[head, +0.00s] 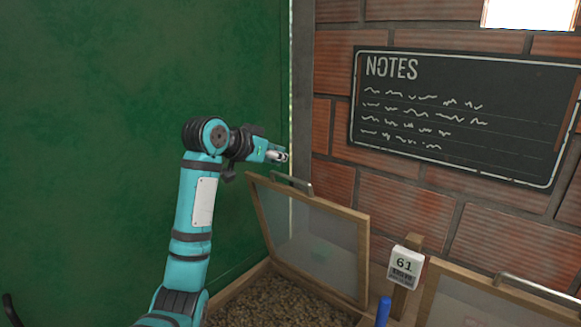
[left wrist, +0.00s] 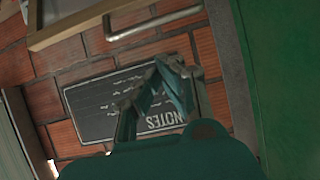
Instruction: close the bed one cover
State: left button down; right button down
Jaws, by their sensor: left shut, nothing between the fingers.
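The bed one cover appears to be the wood-framed clear panel (head: 362,262) at the left bed. It stands raised and tilted over brown granular material (head: 255,300), with a metal handle (head: 292,184) on its upper edge. My left gripper (head: 284,156) is shut and empty, just above and left of that handle and apart from it. In the left wrist view, the gripper fingers (left wrist: 158,88) show against the wall, and a wooden frame edge (left wrist: 75,30) with a metal handle (left wrist: 150,25) crosses the top. My right gripper is not in view.
A second framed panel (head: 429,290) with a handle (head: 540,287) is at the lower right. Between the panels stands a post with a white "61" tag (head: 405,267), near a blue object (head: 383,312). A green wall (head: 90,130) and a brick wall with a notes board (head: 450,110) stand behind.

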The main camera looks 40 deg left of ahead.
pick_arm(q)
jog(key=r, duration=0.1)
jog(key=p, duration=0.7)
send_over(291, 189)
jog(key=f, duration=0.5)
jog(key=shift+w+d+f, duration=0.15)
jog(key=shift+w+f, duration=0.05)
jog(key=shift+w, duration=0.2)
jog(key=shift+s+f, duration=0.2)
jog(key=shift+s, duration=0.4)
jog(key=shift+w+f, duration=0.1)
jog(key=shift+w, duration=0.05)
